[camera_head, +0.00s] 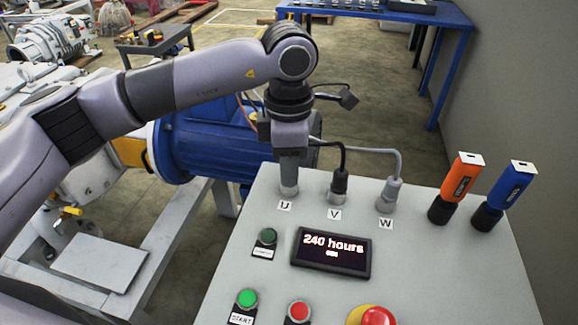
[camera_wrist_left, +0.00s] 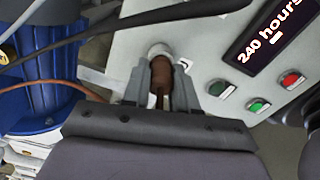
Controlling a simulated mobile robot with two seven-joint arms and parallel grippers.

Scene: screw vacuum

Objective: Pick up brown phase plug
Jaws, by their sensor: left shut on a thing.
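The brown phase plug (camera_wrist_left: 160,76) stands in the U socket of the grey control panel, between the fingers of my left gripper (camera_wrist_left: 158,80) in the left wrist view. The gripper is shut on it. In the head view my left gripper (camera_head: 289,172) points straight down over the U socket (camera_head: 289,190), and its fingers hide the plug. The black V plug (camera_head: 338,187) and the grey W plug (camera_head: 390,193) sit in their sockets to the right. My right gripper is not in view.
The panel (camera_head: 440,270) carries a display (camera_head: 331,252) reading 240 hours, green and red buttons, and a red emergency stop (camera_head: 378,317). An orange-handled tool (camera_head: 460,182) and a blue-handled tool (camera_head: 508,190) stand at its right. A blue motor (camera_head: 200,138) lies behind my left arm.

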